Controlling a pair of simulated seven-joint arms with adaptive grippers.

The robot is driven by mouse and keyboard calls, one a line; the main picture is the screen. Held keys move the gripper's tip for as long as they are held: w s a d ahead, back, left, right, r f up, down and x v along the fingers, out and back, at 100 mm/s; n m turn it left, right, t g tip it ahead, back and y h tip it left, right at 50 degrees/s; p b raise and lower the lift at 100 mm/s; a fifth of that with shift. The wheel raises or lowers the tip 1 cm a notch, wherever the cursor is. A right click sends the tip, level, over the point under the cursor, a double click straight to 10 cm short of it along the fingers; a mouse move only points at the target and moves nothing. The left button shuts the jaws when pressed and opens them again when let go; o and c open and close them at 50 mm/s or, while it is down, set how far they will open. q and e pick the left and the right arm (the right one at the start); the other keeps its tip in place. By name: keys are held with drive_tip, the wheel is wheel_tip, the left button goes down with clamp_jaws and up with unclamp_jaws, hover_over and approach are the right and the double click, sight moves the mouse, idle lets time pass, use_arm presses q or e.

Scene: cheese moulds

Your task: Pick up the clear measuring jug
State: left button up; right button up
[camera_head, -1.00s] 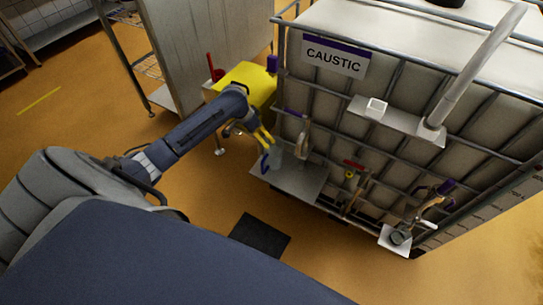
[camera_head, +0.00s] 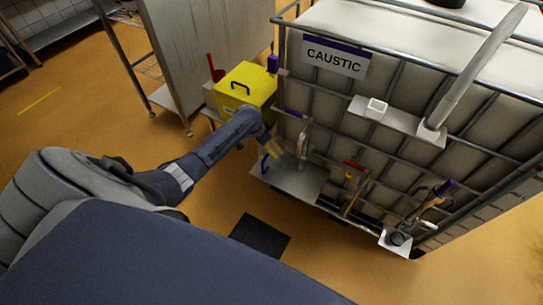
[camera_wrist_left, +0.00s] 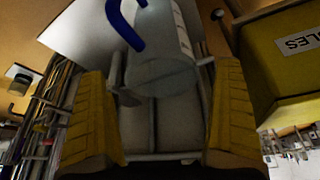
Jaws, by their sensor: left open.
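The clear measuring jug (camera_wrist_left: 160,55) has a blue handle and scale marks on its side. In the wrist view it is at the top middle, ahead of and between my open yellow fingers, with a gap to each finger. In the head view the blue handle of the jug (camera_head: 265,164) shows at the left end of the grey shelf (camera_head: 300,186); its clear body is small and partly hidden by my fingers. My left gripper (camera_head: 274,149) is just above and behind it; it also shows in the wrist view (camera_wrist_left: 163,125). My right gripper is not in view.
The caged tank labelled CAUSTIC (camera_head: 335,58) stands right behind the shelf. A yellow box (camera_head: 248,86) stands close to my left gripper, and at the right in the wrist view (camera_wrist_left: 285,65).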

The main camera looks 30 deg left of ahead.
sight(271, 147)
use_arm(q)
drive_tip(key=shift+x, duration=1.55)
drive_tip(key=shift+c, duration=0.2)
